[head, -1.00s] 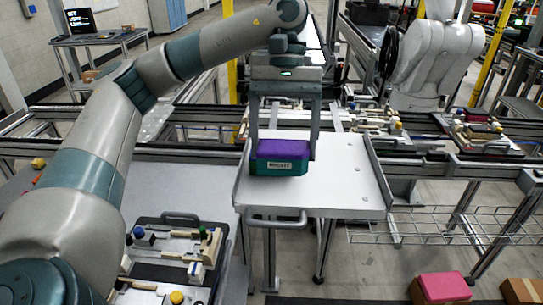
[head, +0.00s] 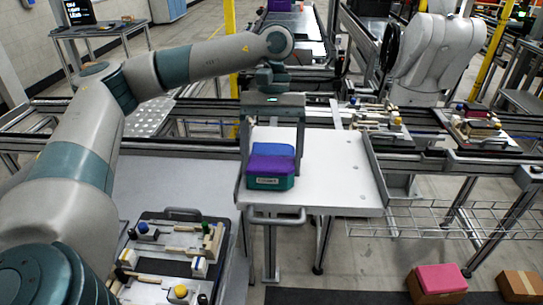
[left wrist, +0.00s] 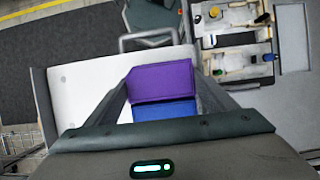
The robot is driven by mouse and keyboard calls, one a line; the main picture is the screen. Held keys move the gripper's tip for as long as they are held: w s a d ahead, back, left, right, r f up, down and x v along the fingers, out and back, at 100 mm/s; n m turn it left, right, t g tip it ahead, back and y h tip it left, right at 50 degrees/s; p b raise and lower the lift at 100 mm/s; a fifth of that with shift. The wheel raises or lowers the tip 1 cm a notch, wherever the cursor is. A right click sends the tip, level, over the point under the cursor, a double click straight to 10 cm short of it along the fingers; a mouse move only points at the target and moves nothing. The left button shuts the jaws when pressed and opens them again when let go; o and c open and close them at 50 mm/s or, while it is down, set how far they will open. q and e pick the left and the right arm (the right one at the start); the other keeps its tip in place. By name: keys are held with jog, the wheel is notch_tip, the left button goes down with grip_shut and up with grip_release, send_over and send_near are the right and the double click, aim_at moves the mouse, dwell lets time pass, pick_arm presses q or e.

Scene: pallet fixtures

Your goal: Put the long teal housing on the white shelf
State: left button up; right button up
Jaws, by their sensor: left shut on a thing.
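The long teal housing (head: 283,183) has teal sides, a white label on its near side and a top that is purple at the near end and blue behind. It is low at the left front of the white shelf (head: 340,170) and looks level; I cannot tell whether its underside touches. My left gripper (head: 270,168) points down with its fingers either side of the housing, shut on it. In the left wrist view the purple and blue top (left wrist: 162,80) shows between the fingers, over the shelf (left wrist: 90,95). My right gripper is out of view.
The shelf has a front handle (head: 276,215) and free room to the right. A fixture pallet (head: 170,262) with several small parts lies at the lower left. A wire rack (head: 440,230) runs to the right, with pink-topped (head: 440,280) and brown boxes on the floor.

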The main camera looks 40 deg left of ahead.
pick_arm(q)
jog(key=shift+f, duration=0.2)
jog(key=shift+f, duration=0.15)
jog(key=o, duration=0.8)
jog(key=shift+o, duration=0.2)
jog(key=shift+w+r, duration=0.1)
jog(key=shift+r, duration=0.15)
